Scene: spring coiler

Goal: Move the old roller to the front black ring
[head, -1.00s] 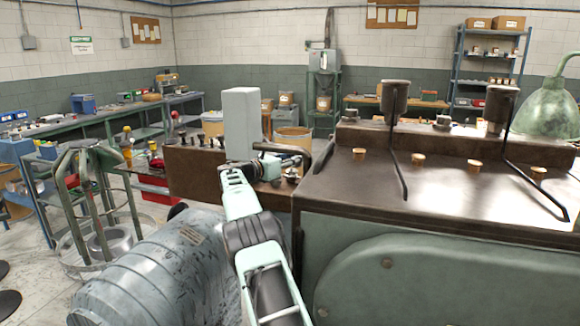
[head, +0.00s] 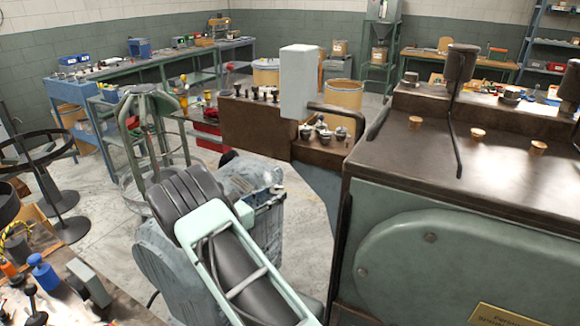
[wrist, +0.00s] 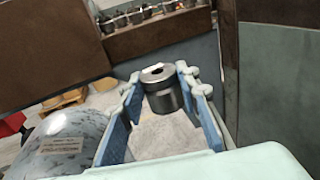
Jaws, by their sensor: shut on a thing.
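The old roller (wrist: 162,98) is a dark metal cylinder with a hole in its top. In the wrist view it is upright between the two fingertips of my gripper (wrist: 161,78), which is shut on it. In the head view my gripper is mostly hidden beyond my arm, and I cannot make out the roller there. At the left edge of the head view, a front black ring (head: 6,207) is partly cut off. Another black ring (head: 48,152) stands behind it on a thin stand. My gripper is well to the right of both rings.
A grey speckled motor housing (wrist: 62,146) is close to the left of my gripper. The large green machine (head: 430,240) blocks the right. A bench with tools (head: 45,300) is at the front left. A green post frame (head: 150,135) stands between the rings and the motor.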

